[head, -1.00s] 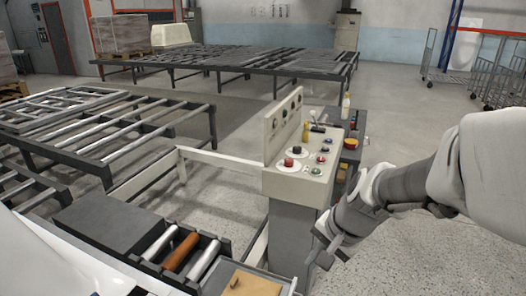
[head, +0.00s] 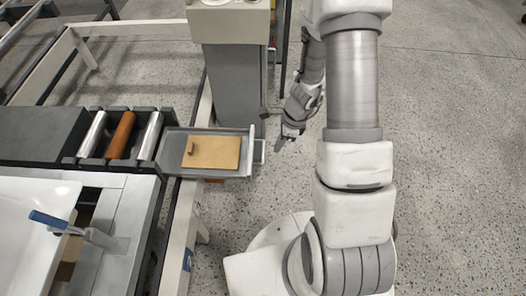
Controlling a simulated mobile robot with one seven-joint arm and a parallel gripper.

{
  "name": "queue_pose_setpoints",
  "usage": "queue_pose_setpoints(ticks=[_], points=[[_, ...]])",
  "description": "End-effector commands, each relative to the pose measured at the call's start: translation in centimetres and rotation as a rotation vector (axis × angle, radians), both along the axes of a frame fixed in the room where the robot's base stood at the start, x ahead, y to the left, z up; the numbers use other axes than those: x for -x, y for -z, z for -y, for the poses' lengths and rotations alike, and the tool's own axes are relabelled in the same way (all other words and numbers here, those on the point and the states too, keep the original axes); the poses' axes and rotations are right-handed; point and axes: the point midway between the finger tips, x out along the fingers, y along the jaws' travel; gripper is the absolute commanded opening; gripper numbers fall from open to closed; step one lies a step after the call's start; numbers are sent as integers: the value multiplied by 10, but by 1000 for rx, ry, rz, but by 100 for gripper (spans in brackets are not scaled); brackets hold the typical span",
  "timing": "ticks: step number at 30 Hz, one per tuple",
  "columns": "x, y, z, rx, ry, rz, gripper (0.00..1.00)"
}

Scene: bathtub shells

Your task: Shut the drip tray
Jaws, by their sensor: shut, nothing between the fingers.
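The drip tray (head: 173,145) is a shallow grey metal tray pulled out to the right from the end of the roller unit. A tan board (head: 217,153) with a small brown piece on it lies inside. The tray's upright front plate and its handle (head: 260,151) face right, toward my arm. My gripper (head: 281,146) is shut and empty. It is just right of the handle, seemingly apart from it, pointing down and left.
The roller unit (head: 93,133) with two silver rollers and one orange-brown roller is left of the tray. A control pedestal (head: 232,85) stands just behind the tray. A white tub shell (head: 30,225) and a blue-handled tool (head: 48,219) are at lower left. Floor (head: 450,150) at right is clear.

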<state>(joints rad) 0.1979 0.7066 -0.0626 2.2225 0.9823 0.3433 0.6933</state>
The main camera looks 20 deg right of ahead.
Motion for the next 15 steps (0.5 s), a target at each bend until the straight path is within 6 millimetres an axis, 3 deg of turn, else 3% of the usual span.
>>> queue_pose_setpoints(ticks=[15], points=[[-7,101,-24,-1,-4,-1,0]])
